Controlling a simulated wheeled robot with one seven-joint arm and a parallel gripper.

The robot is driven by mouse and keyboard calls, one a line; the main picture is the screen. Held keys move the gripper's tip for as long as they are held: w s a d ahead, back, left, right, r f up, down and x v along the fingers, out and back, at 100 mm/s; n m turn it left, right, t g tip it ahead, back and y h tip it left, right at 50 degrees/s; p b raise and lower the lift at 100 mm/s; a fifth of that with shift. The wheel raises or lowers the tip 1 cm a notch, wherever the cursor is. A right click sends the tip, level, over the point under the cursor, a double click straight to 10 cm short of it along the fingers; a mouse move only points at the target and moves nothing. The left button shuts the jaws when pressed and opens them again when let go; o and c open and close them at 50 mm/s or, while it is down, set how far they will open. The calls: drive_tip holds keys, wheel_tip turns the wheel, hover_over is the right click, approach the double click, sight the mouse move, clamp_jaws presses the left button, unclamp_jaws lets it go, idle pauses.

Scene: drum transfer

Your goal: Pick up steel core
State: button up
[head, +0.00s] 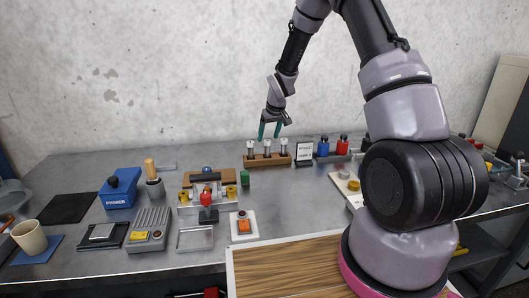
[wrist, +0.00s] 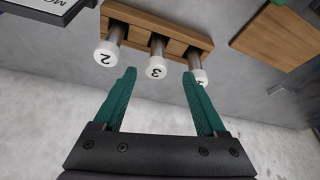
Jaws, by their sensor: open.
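Three grey metal cylinders with white caps stand in a wooden rack (head: 267,162) at the back of the bench; they look like the steel cores. In the wrist view, where the scene appears upside down, the left cap (wrist: 103,54) reads 2 and the middle cap (wrist: 155,69) reads 3. The right cap (wrist: 200,76) is partly hidden by a finger, its mark unclear. My gripper (head: 270,130) is open and empty above the rack. Its green fingers point towards the row, with the middle cap between their tips in the wrist view.
Fixtures and trays fill the bench's left side. The wall (head: 170,70) is close behind.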

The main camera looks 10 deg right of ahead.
sight(268, 141)
drive_tip(key=shift+d+x, duration=0.15)
drive_tip(key=shift+x, duration=1.35)
drive_tip(key=shift+d+x, duration=0.15)
drive_tip(key=shift+x, duration=1.35)
drive_tip(key=shift+w+r, duration=0.1)
drive_tip(key=shift+w, duration=0.05)
clamp_jaws()
